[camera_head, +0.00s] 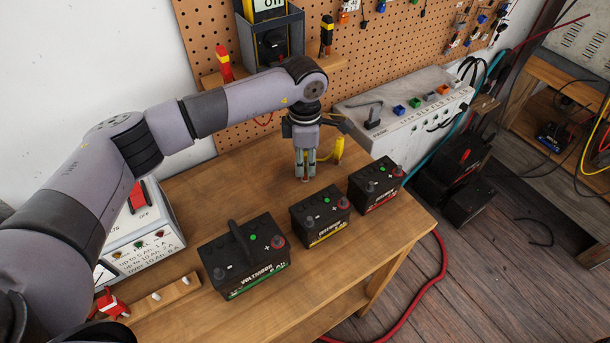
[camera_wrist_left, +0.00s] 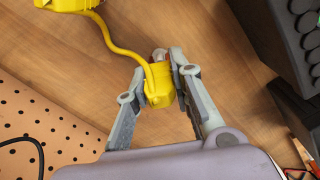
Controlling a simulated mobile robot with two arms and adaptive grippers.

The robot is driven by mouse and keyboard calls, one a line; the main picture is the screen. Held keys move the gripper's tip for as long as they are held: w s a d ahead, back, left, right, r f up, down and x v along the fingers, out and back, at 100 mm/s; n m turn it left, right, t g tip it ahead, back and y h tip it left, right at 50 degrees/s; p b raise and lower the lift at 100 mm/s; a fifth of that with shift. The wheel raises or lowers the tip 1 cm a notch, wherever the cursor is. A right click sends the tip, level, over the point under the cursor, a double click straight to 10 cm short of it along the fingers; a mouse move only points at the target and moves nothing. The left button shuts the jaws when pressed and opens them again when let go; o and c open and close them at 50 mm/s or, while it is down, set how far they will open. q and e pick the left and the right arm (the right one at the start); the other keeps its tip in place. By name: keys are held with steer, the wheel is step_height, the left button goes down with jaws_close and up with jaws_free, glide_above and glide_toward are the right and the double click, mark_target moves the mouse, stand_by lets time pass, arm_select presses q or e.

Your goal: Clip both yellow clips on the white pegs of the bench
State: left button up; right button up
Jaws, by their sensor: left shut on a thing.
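In the head view my left gripper (camera_head: 305,178) points down over the bench, behind the batteries. In the left wrist view its fingers (camera_wrist_left: 161,80) are shut on a yellow clip (camera_wrist_left: 159,88). A yellow cable (camera_wrist_left: 118,47) joins this clip to a second yellow piece (camera_wrist_left: 68,4), cut off by the frame edge. In the head view a yellow clip (camera_head: 338,147) stands just right of the gripper. Two white pegs (camera_head: 155,296) (camera_head: 186,280) stand bare on a wooden strip (camera_head: 172,291) at the bench's front left. My right gripper is out of view.
Three black batteries (camera_head: 243,254) (camera_head: 321,215) (camera_head: 376,184) stand in a slanting row on the bench (camera_head: 220,190). A charger box (camera_head: 145,222) stands at the left, with a red clip (camera_head: 109,303) near the strip. A pegboard (camera_head: 380,45) rises behind. Bare wood lies behind the batteries.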

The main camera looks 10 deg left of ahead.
arm_select(q)
steer(key=o, duration=0.9)
steer(key=shift+r, duration=0.15)
step_height(320, 180, up, 8)
steer(key=p, duration=0.4)
steer(key=shift+r, duration=0.15)
